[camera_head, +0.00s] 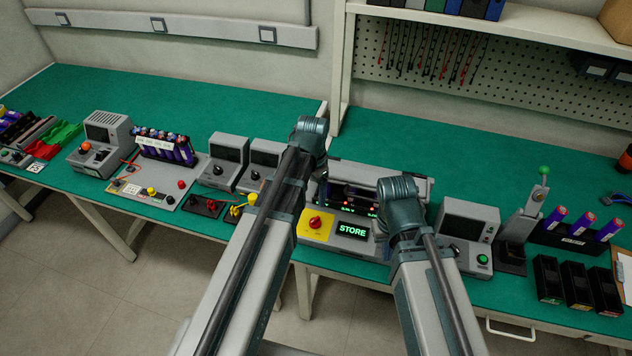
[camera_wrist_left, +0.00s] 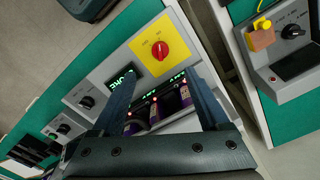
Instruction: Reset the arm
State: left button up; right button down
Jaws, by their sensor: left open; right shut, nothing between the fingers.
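My left arm (camera_head: 310,135) reaches up from the bottom centre in the head view, and its gripper is hidden behind the arm there. In the left wrist view the left gripper (camera_wrist_left: 160,88) is open and its fingers stand apart. It hangs over a grey console (camera_head: 375,252) holding purple cells (camera_wrist_left: 158,105), and I see nothing held. The console has a red knob on a yellow panel (camera_head: 315,224) and a lit STORE display (camera_head: 353,230). My right arm (camera_head: 398,192) bends over the console's right part. Its fingers are hidden behind the arm.
A grey box with a screen (camera_head: 468,232) and a lever press (camera_head: 522,225) stand to the right on the green bench. Black bins (camera_head: 575,285) and upright purple cells (camera_head: 582,224) are further right. Testers (camera_head: 98,135) and a cell rack fill the left bench. Green bench behind is clear.

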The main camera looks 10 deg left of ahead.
pick_arm(q)
jog(key=s+d+n+y, duration=0.1)
jog(key=s+d+n, duration=0.1)
jog(key=s+d, duration=0.8)
jog(key=s, duration=0.4)
jog(key=shift+s+d+n, duration=0.15)
jog(key=shift+d+n, duration=0.15)
jog(key=shift+n, duration=0.1)
